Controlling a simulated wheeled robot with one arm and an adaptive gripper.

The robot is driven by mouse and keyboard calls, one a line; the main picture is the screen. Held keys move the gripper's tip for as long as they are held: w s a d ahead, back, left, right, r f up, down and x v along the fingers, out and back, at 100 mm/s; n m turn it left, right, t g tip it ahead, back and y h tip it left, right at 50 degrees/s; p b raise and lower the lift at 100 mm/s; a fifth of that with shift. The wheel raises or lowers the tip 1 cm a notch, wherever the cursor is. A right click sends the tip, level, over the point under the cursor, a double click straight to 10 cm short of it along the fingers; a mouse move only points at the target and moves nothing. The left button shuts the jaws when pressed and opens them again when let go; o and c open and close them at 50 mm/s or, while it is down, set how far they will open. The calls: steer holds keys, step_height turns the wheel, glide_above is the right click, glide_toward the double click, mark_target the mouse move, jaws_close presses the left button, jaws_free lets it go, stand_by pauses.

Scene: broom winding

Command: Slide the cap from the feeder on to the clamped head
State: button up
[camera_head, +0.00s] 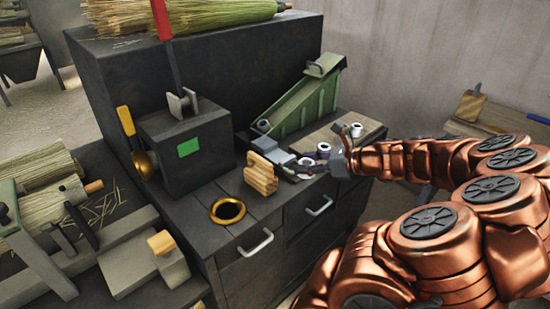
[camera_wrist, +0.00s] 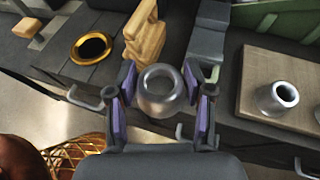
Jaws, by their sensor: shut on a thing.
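My gripper (camera_wrist: 160,88) is shut on a silver-grey, hollow cap (camera_wrist: 158,92), with a purple pad on each side of it. In the head view my gripper (camera_head: 318,169) holds this cap (camera_head: 306,163) just above the bench's front edge, right of a small wooden block (camera_head: 262,174). The green sloped feeder (camera_head: 305,105) stands behind it. Another cap (camera_wrist: 278,97) stands on a wooden board to the right. At the far left, straw bundles (camera_head: 55,160) lie beside a green post (camera_head: 15,235); I cannot tell which is the clamped head.
A gold ring (camera_head: 228,210) lies on the bench top (camera_head: 195,215), also seen in the wrist view (camera_wrist: 92,47). A dark box (camera_head: 188,145) with a green square and a red lever stands behind it. Drawer handles (camera_head: 255,243) stick out in front. More caps sit near the feeder.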

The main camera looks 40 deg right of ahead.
steer(key=shift+s, duration=0.25)
steer(key=shift+w, duration=0.1)
steer(key=shift+w, duration=0.55)
steer(key=p, duration=0.1)
glide_above(268, 149)
steer(key=s, duration=0.4)
steer(key=shift+d+f, duration=0.35)
steer(key=shift+f, duration=0.35)
steer(key=shift+w+f, duration=0.2)
steer(key=shift+f, duration=0.3)
steer(key=shift+w+f, duration=0.2)
steer(key=shift+f, duration=0.25)
steer(key=shift+d+f+p, duration=0.1)
steer(key=shift+f+p, duration=0.1)
steer(key=shift+p, duration=0.5)
steer(key=shift+f, duration=0.5)
steer(key=o, duration=0.9)
steer(key=shift+f, duration=0.1)
